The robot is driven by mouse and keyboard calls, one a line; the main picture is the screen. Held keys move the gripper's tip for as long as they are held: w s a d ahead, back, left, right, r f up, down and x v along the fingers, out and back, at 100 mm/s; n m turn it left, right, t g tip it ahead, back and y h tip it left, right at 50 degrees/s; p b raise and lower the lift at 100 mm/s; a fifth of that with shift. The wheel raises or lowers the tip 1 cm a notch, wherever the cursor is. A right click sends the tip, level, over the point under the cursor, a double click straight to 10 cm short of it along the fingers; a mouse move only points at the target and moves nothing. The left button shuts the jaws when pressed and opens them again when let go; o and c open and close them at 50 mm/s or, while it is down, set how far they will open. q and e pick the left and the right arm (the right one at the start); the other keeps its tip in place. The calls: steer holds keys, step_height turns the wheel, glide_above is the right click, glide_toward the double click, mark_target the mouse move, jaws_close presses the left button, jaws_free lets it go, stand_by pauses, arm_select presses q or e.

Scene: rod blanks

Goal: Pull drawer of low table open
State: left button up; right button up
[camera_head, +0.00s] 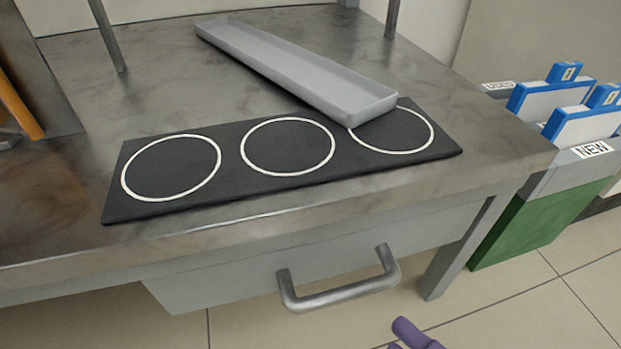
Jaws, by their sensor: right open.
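The low table (75,235) has a worn grey metal top. Its grey drawer (222,276) sits under the front edge and looks shut. A metal bar handle (340,290) sticks out from the drawer front. The purple fingers of my right gripper (410,335) show at the bottom edge, below and to the right of the handle and apart from it. The gripper is open, with nothing seen between its fingers; most of it is cut off by the frame. My left gripper is not in view.
A black mat (232,180) with three white rings lies on the table. A long grey tray (290,68) overlaps its right ring. Right of the table stand blue-and-white holders (580,122) and a green bin (535,225) labelled NEW. Tiled floor (520,310) is clear in front.

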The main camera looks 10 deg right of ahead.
mark_target(352, 299)
steer(key=b+x, duration=0.3)
steer(key=x, duration=0.5)
steer(key=shift+w+a, duration=0.15)
steer(key=shift+w, duration=0.15)
steer(key=shift+w+a+b, duration=0.2)
steer(key=shift+w+b, duration=0.2)
steer(key=shift+w, duration=0.1)
jaws_close()
stand_by(0.6)
